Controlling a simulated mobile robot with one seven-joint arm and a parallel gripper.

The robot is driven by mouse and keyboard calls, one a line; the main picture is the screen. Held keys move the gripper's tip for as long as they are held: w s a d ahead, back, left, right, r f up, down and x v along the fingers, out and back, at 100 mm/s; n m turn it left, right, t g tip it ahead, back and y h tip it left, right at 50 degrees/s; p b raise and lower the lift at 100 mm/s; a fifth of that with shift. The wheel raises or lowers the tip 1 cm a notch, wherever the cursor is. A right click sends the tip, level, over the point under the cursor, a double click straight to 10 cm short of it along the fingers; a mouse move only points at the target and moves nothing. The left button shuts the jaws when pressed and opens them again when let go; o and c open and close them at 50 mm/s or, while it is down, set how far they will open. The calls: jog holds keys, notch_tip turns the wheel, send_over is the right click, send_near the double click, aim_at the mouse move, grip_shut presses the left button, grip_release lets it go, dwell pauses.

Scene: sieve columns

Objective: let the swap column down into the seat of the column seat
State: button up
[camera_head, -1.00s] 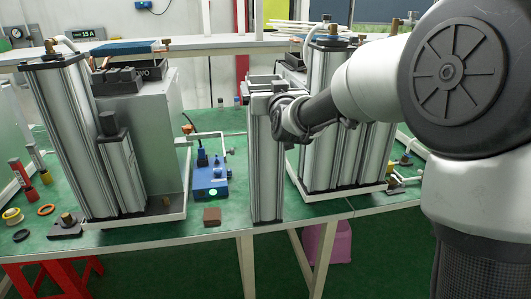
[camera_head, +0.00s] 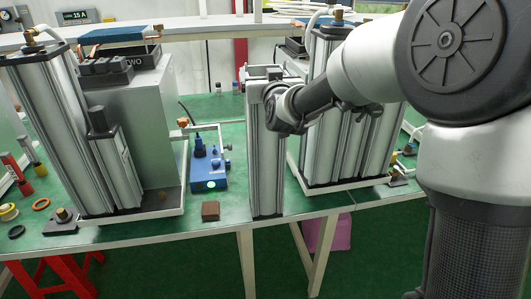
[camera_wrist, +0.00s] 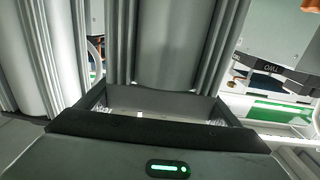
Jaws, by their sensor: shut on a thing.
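The swap column (camera_head: 266,160), a tall upright grey metal profile, stands in the middle of the head view, between two larger column units. My gripper (camera_head: 274,100) is at its upper part and shut on it. In the wrist view the column's ribbed face (camera_wrist: 168,45) fills the space in front of my gripper (camera_wrist: 160,103). The column's lower end shows near the bench's front edge in the head view; I cannot tell whether it touches the bench. I cannot pick out the column seat for certain; its seat may be hidden behind the column or among the units.
The left column unit (camera_head: 50,130) and right column unit (camera_head: 325,130) stand on pale-rimmed trays. A blue device (camera_head: 208,172) and brown block (camera_head: 210,211) lie left of the swap column. Rings and fittings lie at far left.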

jog(key=c, duration=1.1)
jog(key=shift+w+r, duration=0.1)
jog(key=shift+r, duration=0.2)
